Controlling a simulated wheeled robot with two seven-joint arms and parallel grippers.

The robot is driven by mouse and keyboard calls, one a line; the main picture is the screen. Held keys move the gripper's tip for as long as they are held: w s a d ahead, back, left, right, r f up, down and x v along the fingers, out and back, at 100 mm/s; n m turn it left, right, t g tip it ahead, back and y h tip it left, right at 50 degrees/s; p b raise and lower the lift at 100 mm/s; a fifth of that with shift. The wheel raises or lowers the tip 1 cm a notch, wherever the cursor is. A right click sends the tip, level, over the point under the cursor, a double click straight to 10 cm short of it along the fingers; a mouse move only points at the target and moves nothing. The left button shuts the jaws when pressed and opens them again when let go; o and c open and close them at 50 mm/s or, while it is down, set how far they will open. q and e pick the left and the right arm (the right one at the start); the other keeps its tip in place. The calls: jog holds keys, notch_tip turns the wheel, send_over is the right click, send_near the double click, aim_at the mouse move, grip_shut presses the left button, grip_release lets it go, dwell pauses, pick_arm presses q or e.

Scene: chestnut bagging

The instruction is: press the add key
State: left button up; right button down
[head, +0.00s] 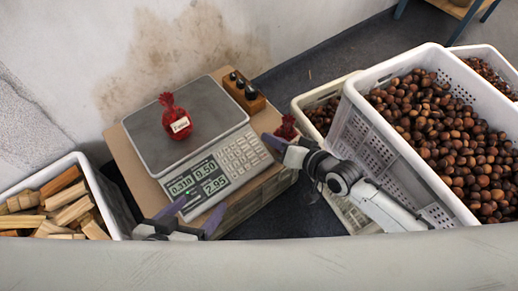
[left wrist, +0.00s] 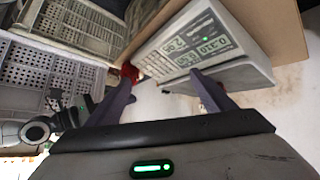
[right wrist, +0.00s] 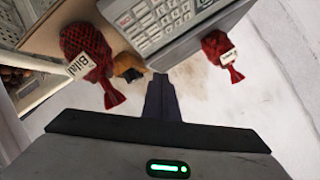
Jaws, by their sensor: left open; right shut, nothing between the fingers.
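The add key cannot be told apart among the small keys. A red net bag (head: 177,118) with a label lies on the weighing plate (head: 150,135). My right gripper (head: 272,143) is shut and empty by the keypad's right edge; in the right wrist view its fingertips (right wrist: 160,78) are just below the keypad (right wrist: 155,20). My left gripper (head: 188,213) is open and empty in front of the display.
A second red bag (head: 286,128) lies right of the scale, partly behind my right gripper. A wooden block with dark weights (head: 245,90) stands behind. Chestnut crates (head: 395,150) crowd the right; a white bin of wood pieces (head: 108,200) is at left.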

pick_arm(q)
jog(key=shift+f, duration=0.1)
pick_arm(e)
jog(key=shift+f, duration=0.1)
jog(key=b, duration=0.7)
send_over(259, 149)
jog(key=s+d, duration=0.2)
jog(key=s, duration=0.1)
notch_tip(259, 149, down, 6)
jog(key=shift+d, duration=0.15)
jog(key=shift+w+f+b, duration=0.2)
jog(key=shift+f+b, duration=0.15)
jog(key=shift+w+a+f+b, duration=0.2)
jog(key=shift+a+f+b, duration=0.1)
jog(key=shift+f+b, duration=0.35)
pick_arm(q)
jog(key=d, duration=0.1)
jog(key=w+d+f+m+g+h, duration=0.1)
jog(key=d, duration=0.1)
jog(key=w+d+h, duration=0.1)
jog(key=d, duration=0.1)
jog(key=shift+f+m, duration=0.15)
jog(key=shift+m, duration=0.15)
pick_arm(e)
jog(key=shift+f, duration=0.1)
pick_arm(q)
jog(key=shift+f, duration=0.1)
